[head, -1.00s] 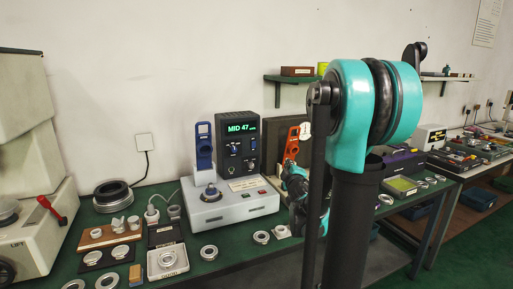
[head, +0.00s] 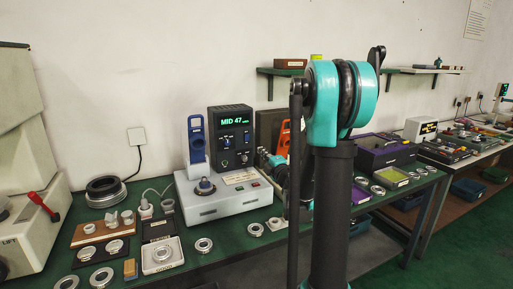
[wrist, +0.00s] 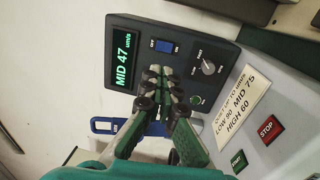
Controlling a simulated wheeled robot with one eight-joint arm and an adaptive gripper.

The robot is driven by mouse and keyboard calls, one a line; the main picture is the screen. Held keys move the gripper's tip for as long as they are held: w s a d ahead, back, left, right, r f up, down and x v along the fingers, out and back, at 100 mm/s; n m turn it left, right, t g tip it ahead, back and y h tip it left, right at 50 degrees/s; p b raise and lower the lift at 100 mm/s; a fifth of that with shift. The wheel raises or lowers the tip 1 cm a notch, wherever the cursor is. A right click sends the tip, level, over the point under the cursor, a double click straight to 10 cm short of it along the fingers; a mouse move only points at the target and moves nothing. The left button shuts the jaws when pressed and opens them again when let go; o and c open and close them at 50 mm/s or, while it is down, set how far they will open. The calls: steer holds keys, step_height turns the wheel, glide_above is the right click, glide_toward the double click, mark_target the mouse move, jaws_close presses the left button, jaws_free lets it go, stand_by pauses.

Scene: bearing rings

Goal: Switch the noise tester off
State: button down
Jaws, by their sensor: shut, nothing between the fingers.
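The noise tester (head: 222,203) is a pale grey box with a dark display unit (head: 229,109) on its back; the screen is lit green and reads MID 47. In the wrist view the display unit (wrist: 135,22) carries a blue rocker switch (wrist: 164,46) between OFF and ON labels; which side is pressed I cannot tell. My gripper (wrist: 158,80) is shut and empty, its tips in front of the panel just below the rocker in the picture. Any contact is unclear. In the head view my gripper (head: 265,155) is beside the display unit's right, partly behind my arm.
A grey knob (wrist: 208,67) and small green button (wrist: 196,100) are near the rocker. A red STOP button (wrist: 268,128) and green button (wrist: 238,160) are on the base. A blue upright part (head: 196,140) stands left of the display. Several rings lie on the green bench.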

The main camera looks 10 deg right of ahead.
mark_target(247, 136)
steer(key=x, duration=1.2)
steer(key=shift+w+a, duration=0.1)
steer(key=shift+w, duration=0.3)
steer(key=shift+w+r, duration=0.1)
steer(key=shift+w, duration=0.05)
